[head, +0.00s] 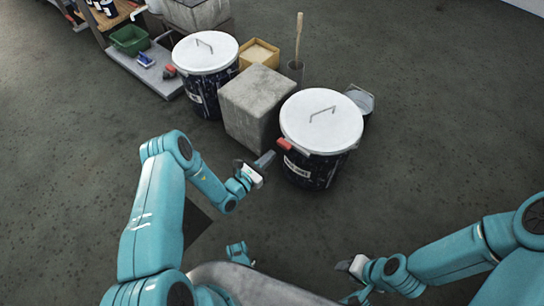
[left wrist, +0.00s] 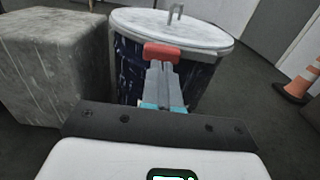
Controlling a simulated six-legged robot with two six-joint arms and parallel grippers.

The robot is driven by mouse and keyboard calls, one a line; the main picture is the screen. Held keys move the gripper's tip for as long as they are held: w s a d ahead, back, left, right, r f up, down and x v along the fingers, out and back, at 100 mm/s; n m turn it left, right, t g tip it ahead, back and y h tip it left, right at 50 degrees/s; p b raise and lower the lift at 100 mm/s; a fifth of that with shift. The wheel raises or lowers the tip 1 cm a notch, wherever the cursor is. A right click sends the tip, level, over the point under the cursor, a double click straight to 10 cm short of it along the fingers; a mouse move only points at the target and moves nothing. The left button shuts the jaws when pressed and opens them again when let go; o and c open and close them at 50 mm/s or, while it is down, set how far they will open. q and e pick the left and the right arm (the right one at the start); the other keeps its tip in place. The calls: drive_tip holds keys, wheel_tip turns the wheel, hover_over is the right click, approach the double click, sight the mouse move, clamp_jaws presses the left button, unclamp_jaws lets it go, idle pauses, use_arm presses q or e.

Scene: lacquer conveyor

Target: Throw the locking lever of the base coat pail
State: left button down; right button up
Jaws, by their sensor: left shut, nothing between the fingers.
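A dark pail (head: 310,170) with a white lid and a wire handle stands on the floor right of centre; its pale label is too small to read surely. Its red-tipped lever (head: 284,144) is at the rim on the side facing my left arm. My left gripper (head: 270,157) is shut and empty, just left of the pail near that lever. In the left wrist view the shut fingers (left wrist: 161,70) point at the red lever (left wrist: 162,53), seeming close beneath it; contact cannot be told. My right gripper (head: 350,266) is low at the bottom, away from the pail.
A grey stone block (head: 258,105) stands just left of the pail. A yellow box, a stick in a holder and a metal bucket (head: 361,99) are behind. An orange cone (left wrist: 299,82) stands right.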

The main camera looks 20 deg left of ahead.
use_arm(q)
drive_tip(key=p+v, duration=0.3)
drive_tip(key=v, duration=0.7)
drive_tip(key=shift+s, duration=0.2)
use_arm(e)
drive_tip(key=shift+s+a+r, duration=0.1)
drive_tip(key=shift+s+r, duration=0.2)
drive_tip(key=shift+r, duration=0.4)
drive_tip(key=shift+s+r, duration=0.3)
drive_tip(key=shift+r, duration=0.4)
use_arm(q)
drive_tip(key=s+d+r+m+g+h, duration=0.1)
drive_tip(key=s+d+m+g+h, duration=0.3)
drive_tip(key=s+d+m+g, duration=0.3)
drive_tip(key=s+d+r+m+g+h, duration=0.1)
drive_tip(key=s+d+m+g+h, duration=0.4)
drive_tip(key=d, duration=0.4)
drive_tip(key=s+a+f+m+g+y, duration=0.1)
drive_tip(key=s+a+m+g+y, duration=0.1)
drive_tip(key=s+m+g+y, duration=0.75)
drive_tip(key=w+a+r+m+t+y, duration=0.2)
drive_tip(key=w+m+t, duration=0.25)
drive_tip(key=m, duration=0.35)
wheel_tip(320, 180, up, 30)
drive_tip(key=p, duration=2.9)
drive_tip(key=shift+s+d, duration=0.4)
use_arm(e)
wheel_tip(320, 180, up, 29)
drive_tip(key=shift+s+a, duration=0.2)
drive_tip(key=shift+a, duration=0.05)
